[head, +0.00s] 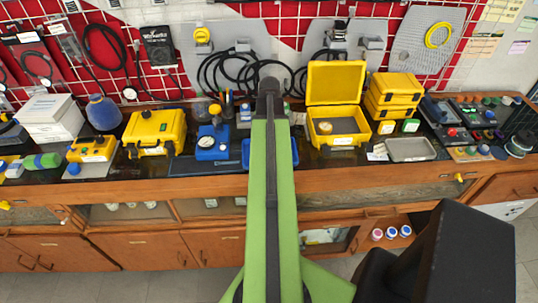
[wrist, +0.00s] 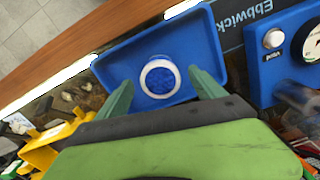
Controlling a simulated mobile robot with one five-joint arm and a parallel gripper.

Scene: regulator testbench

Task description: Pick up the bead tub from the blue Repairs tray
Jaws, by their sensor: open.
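The blue Repairs tray (wrist: 118,68) lies below my gripper in the wrist view. The bead tub (wrist: 160,77), a round white-rimmed tub with blue contents, sits in the tray near its middle. My gripper (wrist: 163,82) is open, with one green finger on each side of the tub in the picture. I cannot tell how far above the tub the fingertips are. In the head view the tray (head: 249,154) shows on both sides of my green arm, which hides its middle. The tub is hidden there.
A blue gauge box (head: 212,143) stands left of the tray, and it also shows at the right of the wrist view (wrist: 273,62). An open yellow case (head: 338,125) stands right of the tray. A wooden bench edge (head: 170,187) runs along the front. Cables hang behind.

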